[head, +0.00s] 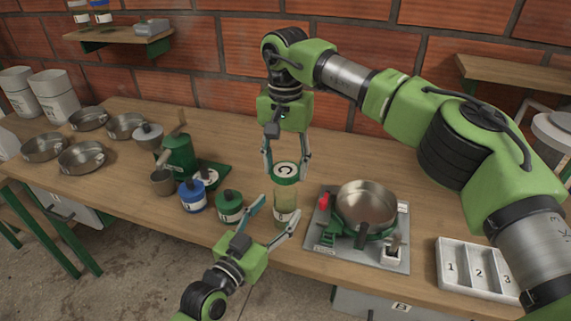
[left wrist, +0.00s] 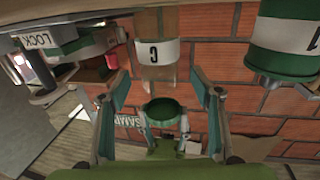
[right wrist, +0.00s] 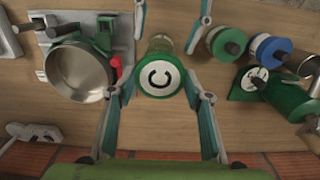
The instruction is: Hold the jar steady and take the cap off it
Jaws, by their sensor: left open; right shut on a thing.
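The jar (head: 283,209), clear yellowish glass with a label, stands upright near the table's front edge. In the left wrist view the jar (left wrist: 157,50) appears upside down with a C label. My right gripper (head: 286,177) is shut on the green cap (head: 285,170), whose white top bears a C. The cap's dark underside (left wrist: 163,106) shows in the left wrist view, so it appears lifted off the rim; the exact gap is unclear. My left gripper (head: 276,210) is open, its fingers on either side of the jar, without gripping it.
A green jar (head: 229,206) and a blue one (head: 193,195) stand left of the jar. A burner plate with a metal pot (head: 366,204) is close on its right. A white numbered tray (head: 477,270) lies at the right front.

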